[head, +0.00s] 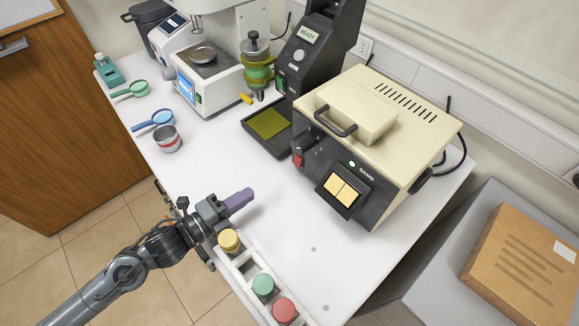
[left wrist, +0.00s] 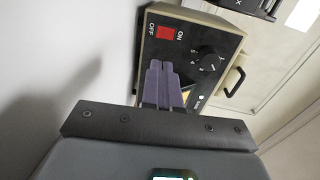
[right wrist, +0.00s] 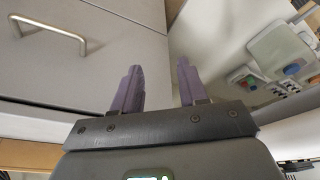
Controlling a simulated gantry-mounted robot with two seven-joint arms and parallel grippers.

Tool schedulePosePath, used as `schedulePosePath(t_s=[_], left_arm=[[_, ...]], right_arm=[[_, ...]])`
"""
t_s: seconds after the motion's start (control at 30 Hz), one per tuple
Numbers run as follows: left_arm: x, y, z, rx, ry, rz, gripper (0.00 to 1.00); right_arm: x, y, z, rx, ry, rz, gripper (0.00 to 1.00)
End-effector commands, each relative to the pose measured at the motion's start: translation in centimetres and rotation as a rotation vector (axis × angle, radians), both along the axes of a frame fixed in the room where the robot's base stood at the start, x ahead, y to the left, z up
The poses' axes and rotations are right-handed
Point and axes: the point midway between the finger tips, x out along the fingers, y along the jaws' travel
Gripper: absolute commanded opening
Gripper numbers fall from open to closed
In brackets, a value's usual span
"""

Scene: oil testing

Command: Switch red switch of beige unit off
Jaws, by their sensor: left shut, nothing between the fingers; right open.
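The beige unit (head: 385,130) stands at the right back of the white table, its dark front panel facing me. Its red switch (head: 298,160) is at the panel's left end. In the left wrist view the red switch (left wrist: 166,33) sits between the labels ON and OFF, near a dark knob (left wrist: 207,59). My left gripper (head: 246,196) is shut and empty, in front of the unit and apart from it; its purple fingers (left wrist: 162,86) point toward the panel. My right gripper (right wrist: 158,85) is open and empty, seen only in its own wrist view.
A rack with yellow, green and red capped jars (head: 263,285) lies at the table's front edge. A black device with a tray (head: 268,124) stands left of the unit. The table before the unit is clear.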

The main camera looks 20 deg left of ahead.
Motion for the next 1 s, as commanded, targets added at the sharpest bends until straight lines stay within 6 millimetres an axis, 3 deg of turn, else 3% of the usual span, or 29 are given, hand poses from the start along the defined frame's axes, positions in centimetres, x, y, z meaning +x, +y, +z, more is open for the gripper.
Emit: schedulePosePath(t_s=[0.47,0.67,1.0], left_arm=[[1.0,-0.4,0.1,0.0,-0.003,0.001,0.0],[3.3,-1.5,0.0,-0.003,-0.004,0.002,0.0],[8.6,-4.3,-0.8,-0.003,-0.003,0.001,0.0]], right_arm=[[0.4,0.0,0.6,0.001,-0.011,-0.001,0.43],[0.5,0.1,1.3,0.007,-0.012,-0.004,0.43],[0.5,0.2,2.7,0.01,-0.013,-0.007,0.43]])
